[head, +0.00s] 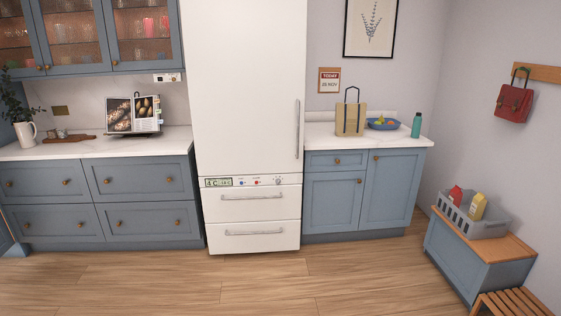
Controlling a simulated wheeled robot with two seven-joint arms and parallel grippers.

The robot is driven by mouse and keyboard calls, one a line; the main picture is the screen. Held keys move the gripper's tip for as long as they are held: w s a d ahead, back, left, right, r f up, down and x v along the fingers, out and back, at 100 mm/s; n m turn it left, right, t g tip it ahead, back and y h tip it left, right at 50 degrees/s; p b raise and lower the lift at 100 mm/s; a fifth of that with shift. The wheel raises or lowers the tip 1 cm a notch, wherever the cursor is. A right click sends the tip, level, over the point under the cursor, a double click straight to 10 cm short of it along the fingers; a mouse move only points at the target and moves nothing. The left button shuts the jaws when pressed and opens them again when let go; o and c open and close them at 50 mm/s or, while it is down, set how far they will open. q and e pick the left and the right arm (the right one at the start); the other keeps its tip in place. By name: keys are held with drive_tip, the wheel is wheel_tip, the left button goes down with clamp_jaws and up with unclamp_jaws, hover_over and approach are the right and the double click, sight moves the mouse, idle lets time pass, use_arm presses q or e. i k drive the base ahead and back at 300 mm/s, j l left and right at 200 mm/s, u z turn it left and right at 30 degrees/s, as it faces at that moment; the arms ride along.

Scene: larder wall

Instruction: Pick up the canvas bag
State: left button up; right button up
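The canvas bag (345,121) is tan with dark handles that stand up in a loop. It stands upright on the white counter (321,141) just right of the fridge, in the middle right of the head view. A blue bowl is close to its right side. Neither of my grippers shows in the head view.
The blue bowl (374,126) holds fruit, and a teal bottle (416,125) stands at the counter's right end. The tall white fridge (245,95) borders the counter on the left. A grey basket (482,226) sits on a low bench at right. The wooden floor (330,268) in front is clear.

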sight(349, 117)
drive_tip(key=i, duration=1.7)
